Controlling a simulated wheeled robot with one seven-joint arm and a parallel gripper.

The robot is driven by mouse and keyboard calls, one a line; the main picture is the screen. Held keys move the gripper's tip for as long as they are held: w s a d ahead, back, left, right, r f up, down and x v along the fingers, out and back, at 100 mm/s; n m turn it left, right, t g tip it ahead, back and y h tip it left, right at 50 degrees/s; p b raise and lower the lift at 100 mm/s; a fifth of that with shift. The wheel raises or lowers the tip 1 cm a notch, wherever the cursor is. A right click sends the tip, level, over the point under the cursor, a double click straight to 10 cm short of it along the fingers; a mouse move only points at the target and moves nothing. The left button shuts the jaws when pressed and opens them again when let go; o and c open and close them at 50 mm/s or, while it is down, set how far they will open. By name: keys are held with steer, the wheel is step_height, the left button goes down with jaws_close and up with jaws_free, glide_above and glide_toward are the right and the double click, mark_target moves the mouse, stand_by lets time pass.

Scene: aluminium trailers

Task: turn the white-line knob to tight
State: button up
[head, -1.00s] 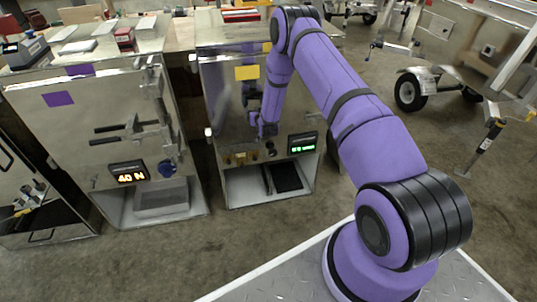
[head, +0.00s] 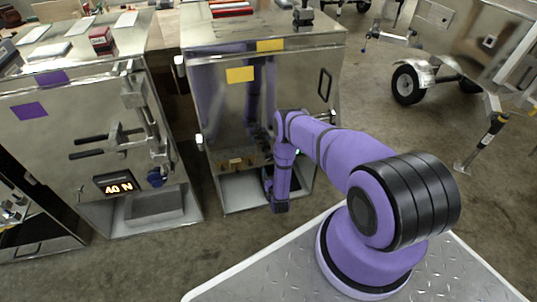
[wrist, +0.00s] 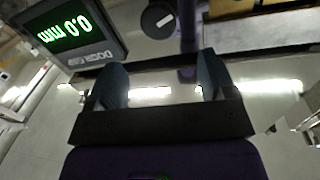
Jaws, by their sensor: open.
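The white-line knob (wrist: 158,19) is a round black knob with a short white mark, at the top of the wrist view. My gripper (wrist: 162,78) is open there, with two dark fingers apart and nothing between them. The knob appears beyond the fingertips, roughly in line with the gap, and not touched. In the head view my arm stands before the right-hand steel cabinet (head: 205,110) and hides the knob and display.
The left cabinet (head: 45,140) carries an orange 40 N display (head: 115,186), a blue knob (head: 155,178) and a clamp-like fitting (head: 125,139). Yellow labels mark the right cabinet. A trailer wheel (head: 406,85) stands at right. The floor between is clear.

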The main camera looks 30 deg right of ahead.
mark_target(270, 158)
steer(key=x, duration=1)
steer(key=shift+w+d+f, duration=0.1)
steer(key=shift+w+d, duration=0.1)
steer(key=shift+w, duration=0.1)
steer(key=c, duration=0.9)
